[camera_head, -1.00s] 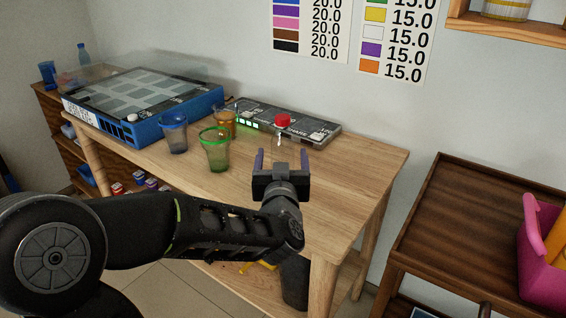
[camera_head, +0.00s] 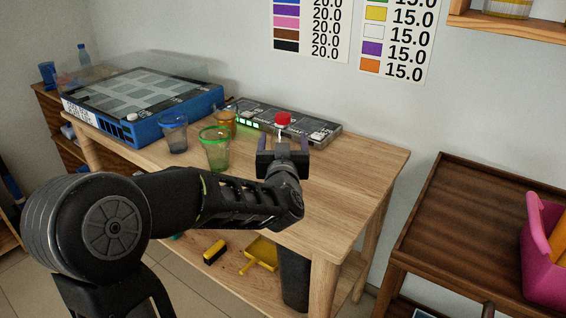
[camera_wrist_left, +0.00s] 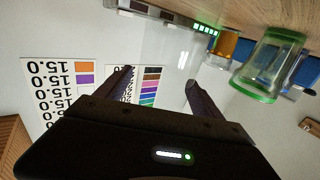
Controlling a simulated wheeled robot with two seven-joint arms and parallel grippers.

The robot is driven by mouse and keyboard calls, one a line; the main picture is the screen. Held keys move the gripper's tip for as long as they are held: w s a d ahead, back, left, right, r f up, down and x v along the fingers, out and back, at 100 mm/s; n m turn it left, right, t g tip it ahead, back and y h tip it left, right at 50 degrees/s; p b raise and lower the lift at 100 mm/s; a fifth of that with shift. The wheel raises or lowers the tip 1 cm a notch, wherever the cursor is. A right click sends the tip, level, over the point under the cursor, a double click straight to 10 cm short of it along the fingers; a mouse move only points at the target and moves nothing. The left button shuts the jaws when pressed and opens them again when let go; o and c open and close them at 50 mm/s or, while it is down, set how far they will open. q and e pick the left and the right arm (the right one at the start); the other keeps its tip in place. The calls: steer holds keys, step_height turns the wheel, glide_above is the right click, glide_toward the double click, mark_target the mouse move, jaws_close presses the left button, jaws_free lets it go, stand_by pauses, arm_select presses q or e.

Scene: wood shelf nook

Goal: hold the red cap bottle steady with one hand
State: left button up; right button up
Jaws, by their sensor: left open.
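The bottle with the red cap (camera_head: 283,119) stands upright on the wooden table, towards its back edge. Its body is clear and hard to make out, and my gripper covers its lower part in the head view. My left gripper (camera_head: 283,143) is open, with one finger on each side of the bottle's line in the head view. The fingers also show apart in the left wrist view (camera_wrist_left: 158,78). I cannot tell whether either finger touches the bottle.
A green-rimmed cup (camera_head: 215,148), a blue cup (camera_head: 173,132) and an orange cup (camera_head: 224,118) stand left of the gripper. A dark panel with green lights (camera_head: 262,121) lies behind. The table (camera_head: 345,170) is clear on the right.

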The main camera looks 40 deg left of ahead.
stand_by(0.6)
arm_select(q)
steer(key=shift+r, duration=0.1)
jaws_close()
stand_by(0.6)
